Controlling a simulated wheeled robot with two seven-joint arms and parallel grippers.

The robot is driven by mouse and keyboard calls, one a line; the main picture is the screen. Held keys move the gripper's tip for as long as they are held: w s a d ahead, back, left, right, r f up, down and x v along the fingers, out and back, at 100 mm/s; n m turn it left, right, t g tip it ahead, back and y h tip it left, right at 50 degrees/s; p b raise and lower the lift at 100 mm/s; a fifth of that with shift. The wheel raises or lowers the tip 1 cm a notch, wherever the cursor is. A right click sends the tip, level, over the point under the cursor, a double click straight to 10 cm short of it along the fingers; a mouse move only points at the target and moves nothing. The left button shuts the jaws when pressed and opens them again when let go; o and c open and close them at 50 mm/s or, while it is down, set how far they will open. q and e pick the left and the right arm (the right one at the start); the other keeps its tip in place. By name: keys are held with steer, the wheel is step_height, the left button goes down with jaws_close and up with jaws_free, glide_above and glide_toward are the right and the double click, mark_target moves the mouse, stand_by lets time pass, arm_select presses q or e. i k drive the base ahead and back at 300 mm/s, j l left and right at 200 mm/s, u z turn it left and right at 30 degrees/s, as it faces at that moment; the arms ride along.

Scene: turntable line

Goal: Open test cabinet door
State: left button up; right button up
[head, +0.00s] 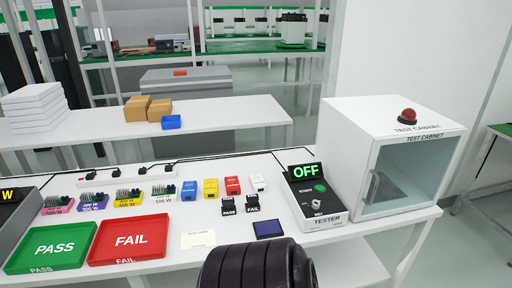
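The test cabinet (352,130) is a white box at the right end of the table, with a red dome light (407,116) on top. Its glass-fronted door (415,168) faces right and toward me and looks shut. A grey vertical handle (371,188) is at the door's left side. A dark ribbed, rounded part, likely of my own arm, rises at the bottom centre, in front of the table. Neither gripper's fingers can be seen.
The tester (318,205), its display reading OFF, stands just left of the cabinet. A red FAIL tray (131,236), green PASS tray (52,245), several coloured boxes and circuit boards occupy the table.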

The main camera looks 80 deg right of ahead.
mark_target(462, 133)
steer(key=z, duration=2.4)
